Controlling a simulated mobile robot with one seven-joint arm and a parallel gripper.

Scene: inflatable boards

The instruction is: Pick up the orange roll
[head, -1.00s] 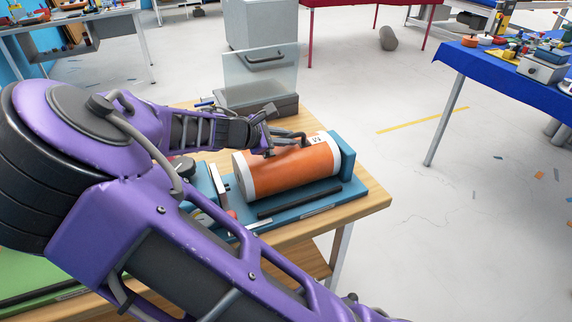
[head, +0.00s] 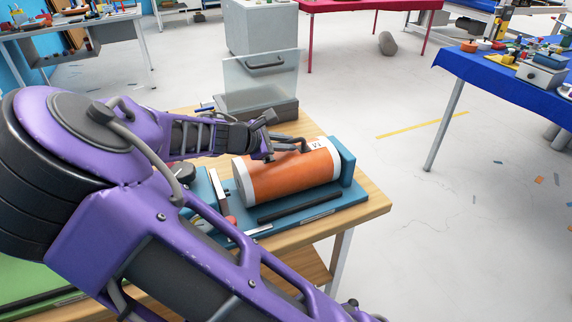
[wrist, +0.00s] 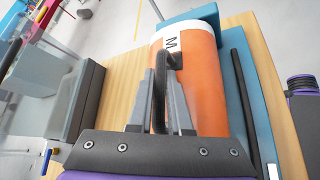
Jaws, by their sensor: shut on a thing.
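The orange roll (head: 295,176) has white end bands and a marked white label, and lies on its side on a blue base (head: 330,205) on the wooden table. It fills the middle of the wrist view (wrist: 203,90), its label reading "M". A dark bent handle (head: 300,144) stands on its upper side. My gripper (head: 270,150) is at the top of the roll. In the wrist view, the grey fingers (wrist: 167,80) are on either side of the dark handle (wrist: 159,95), shut on it. My arm hides part of the base's left end.
A clear upright panel on a grey block (head: 258,103) stands behind the roll. A blue end block (head: 342,160) is at the roll's right. A blue-covered table (head: 500,85) with small items is at the right. Open floor lies between.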

